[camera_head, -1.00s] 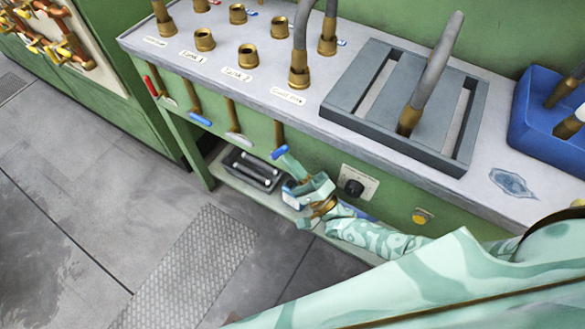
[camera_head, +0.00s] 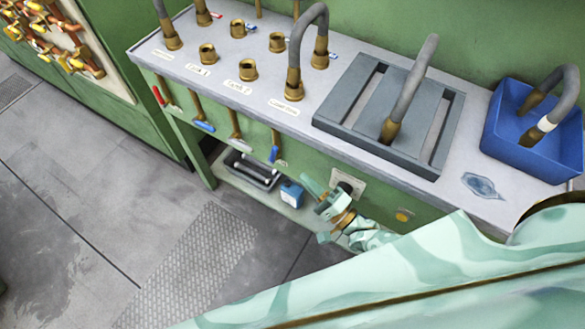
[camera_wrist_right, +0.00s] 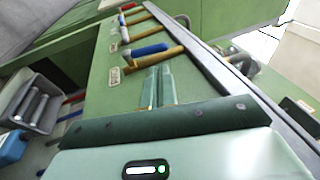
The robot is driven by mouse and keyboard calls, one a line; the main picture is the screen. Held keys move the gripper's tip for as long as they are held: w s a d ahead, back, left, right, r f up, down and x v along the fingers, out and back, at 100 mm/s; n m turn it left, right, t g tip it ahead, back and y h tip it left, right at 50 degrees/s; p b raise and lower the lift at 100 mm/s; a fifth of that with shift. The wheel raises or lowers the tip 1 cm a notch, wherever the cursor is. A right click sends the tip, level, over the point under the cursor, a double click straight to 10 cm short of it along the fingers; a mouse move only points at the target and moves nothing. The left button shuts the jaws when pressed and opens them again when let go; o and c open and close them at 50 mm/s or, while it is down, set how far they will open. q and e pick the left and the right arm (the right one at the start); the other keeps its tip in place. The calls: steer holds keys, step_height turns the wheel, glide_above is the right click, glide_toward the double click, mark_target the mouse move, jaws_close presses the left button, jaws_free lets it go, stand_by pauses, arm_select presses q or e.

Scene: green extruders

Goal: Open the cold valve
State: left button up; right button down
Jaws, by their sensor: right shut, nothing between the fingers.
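The cold line valve is the rightmost on the green panel front, with a blue handle (camera_head: 274,153) on a brass pipe, below the "Cold line" label. My left gripper is not in view.
Red (camera_head: 158,95), blue (camera_head: 204,126) and white (camera_head: 239,144) handles line the panel to the left. A black knob plate (camera_head: 348,183) sits near my gripper. A dark tray (camera_head: 250,171) and blue container (camera_head: 291,193) are on the lower shelf. The grey floor is clear.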

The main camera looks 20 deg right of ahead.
steer(key=v, duration=0.2)
steer(key=r+v, duration=0.1)
steer(key=v, duration=0.2)
steer(key=shift+s+r, duration=0.1)
steer(key=shift+s, duration=0.05)
stand_by(0.3)
